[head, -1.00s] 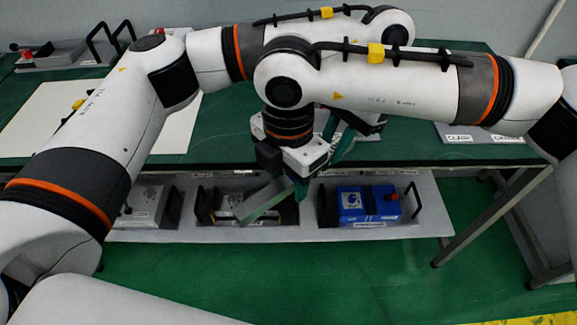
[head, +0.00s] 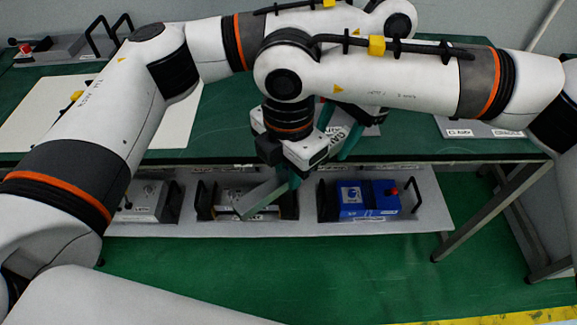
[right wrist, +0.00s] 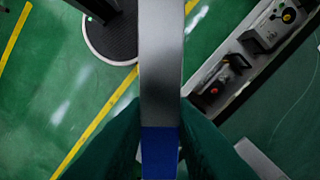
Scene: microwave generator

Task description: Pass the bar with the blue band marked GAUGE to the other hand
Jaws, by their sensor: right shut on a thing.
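My right gripper (head: 292,178) is in front of the table's near edge, at the end of the arm from the right. It is shut on the grey bar (head: 262,199), which slants down to the left in the head view. In the right wrist view the bar (right wrist: 161,65) runs up the middle between the teal fingers, with its blue band (right wrist: 160,152) near the bottom. No lettering reads on the band. My left gripper (head: 340,130) is partly hidden behind the right arm; its teal fingers look apart, with no bar between them.
A grey plate (head: 362,131) with partly hidden lettering lies on the green table (head: 410,148). Below the front edge, a shelf (head: 270,230) holds a blue box (head: 368,199) and grey units with black handles. A white board (head: 40,125) lies at left.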

